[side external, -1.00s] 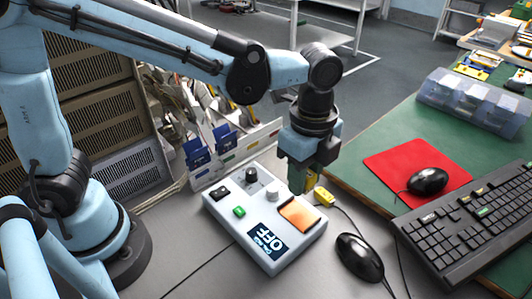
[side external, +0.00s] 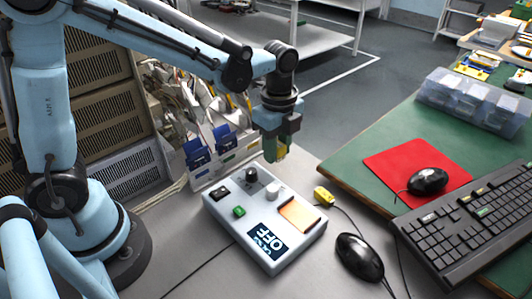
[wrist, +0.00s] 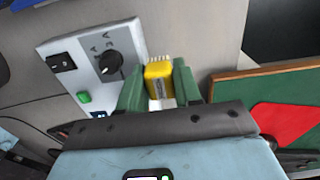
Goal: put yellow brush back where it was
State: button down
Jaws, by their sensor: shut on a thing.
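My gripper (wrist: 160,74) has its two green fingers closed on the yellow brush (wrist: 158,84). The brush shows a yellow body with short pale bristles at its far end and a pale patch nearer the palm. In the side view my gripper (side external: 277,150) points down, raised behind the control box, and only a little yellow of the brush (side external: 283,154) shows beside the fingers. The brush looks clear of the table.
The white control box (side external: 222,213) has knobs, an orange pad (side external: 300,214) and a display reading OFF. A yellow block with a cable (side external: 323,196) lies beside it. A rack with blue cards (side external: 210,150) stands left. A black mouse (side external: 360,257) lies in front.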

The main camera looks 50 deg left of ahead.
jog(key=w+a+f, duration=0.2)
jog(key=a, duration=0.1)
jog(key=w+a+f, duration=0.1)
jog(key=shift+a+f, duration=0.2)
jog(key=shift+a, duration=0.05)
jog(key=shift+f, duration=1.95)
jog(key=shift+f, duration=0.35)
